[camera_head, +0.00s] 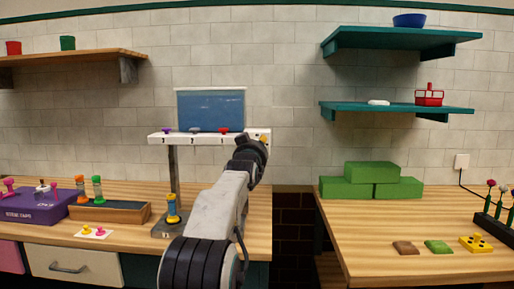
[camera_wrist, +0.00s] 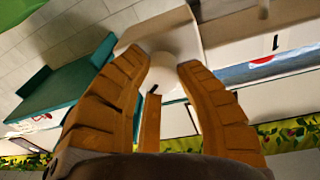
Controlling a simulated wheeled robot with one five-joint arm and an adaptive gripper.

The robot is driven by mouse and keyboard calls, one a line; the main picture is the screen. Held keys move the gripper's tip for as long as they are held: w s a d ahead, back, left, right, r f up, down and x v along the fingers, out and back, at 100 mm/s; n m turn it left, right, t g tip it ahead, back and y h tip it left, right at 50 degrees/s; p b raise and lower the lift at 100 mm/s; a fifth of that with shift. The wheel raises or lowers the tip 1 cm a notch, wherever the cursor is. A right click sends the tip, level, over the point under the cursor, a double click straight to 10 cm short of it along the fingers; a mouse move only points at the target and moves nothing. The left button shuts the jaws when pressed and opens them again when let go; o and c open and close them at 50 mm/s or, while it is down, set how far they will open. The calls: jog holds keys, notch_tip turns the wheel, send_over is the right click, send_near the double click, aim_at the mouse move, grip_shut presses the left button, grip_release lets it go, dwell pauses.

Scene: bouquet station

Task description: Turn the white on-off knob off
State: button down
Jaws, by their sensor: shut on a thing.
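The white knob (camera_wrist: 164,72) shows in the wrist view as a pale round piece between the orange fingers, with a small dark mark near its lower edge. My gripper (camera_wrist: 162,60) is shut on it, one finger on each side. In the head view my gripper (camera_head: 262,143) is at the right end of the white numbered bar (camera_head: 180,139), below the blue panel (camera_head: 210,110). There my arm and gripper hide the white knob. I cannot tell its on or off position.
Purple (camera_head: 167,130), grey (camera_head: 195,130) and red (camera_head: 223,130) knobs sit along the bar to the left. Teal shelves (camera_head: 400,110) are on the wall to the right. Green blocks (camera_head: 371,172) stand on the right counter. A yellow and blue item (camera_head: 172,207) stands by the bar's post.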

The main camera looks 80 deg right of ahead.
jog(key=shift+r, duration=0.4)
jog(key=c, duration=1.3)
grip_release()
jog(key=o, duration=0.5)
jog(key=shift+f, duration=0.25)
jog(key=a, duration=1.2)
jog(key=shift+w+f, duration=0.15)
jog(key=shift+f, duration=0.2)
